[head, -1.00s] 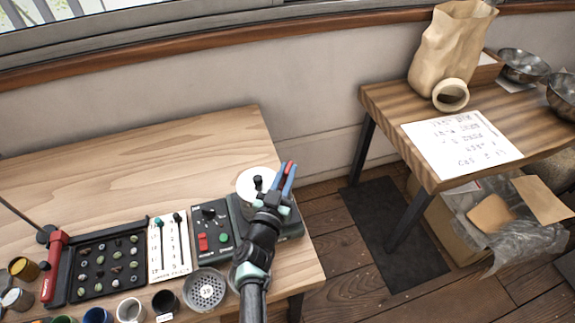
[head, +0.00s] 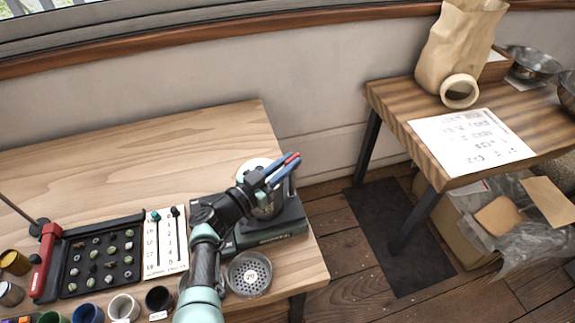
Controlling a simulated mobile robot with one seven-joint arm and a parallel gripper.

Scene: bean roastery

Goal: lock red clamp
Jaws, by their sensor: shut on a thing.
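My gripper (head: 276,172) is at the right end of the wooden table, above a dark green machine (head: 272,232) with a pale round top and a cylinder. Its blue fingers are shut on a narrow red piece (head: 292,158), which I take to be the red clamp's handle. Only the red tip shows between the fingers. The rest of the clamp is hidden, and I cannot tell whether it is locked. My arm covers the left part of the machine.
A black tray of small stones (head: 101,288), a red-handled tool (head: 46,262), a number card (head: 150,262), a perforated round dish (head: 249,275) and several cups line the front. The back of the table (head: 140,150) is clear. A striped side table (head: 395,100) stands right.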

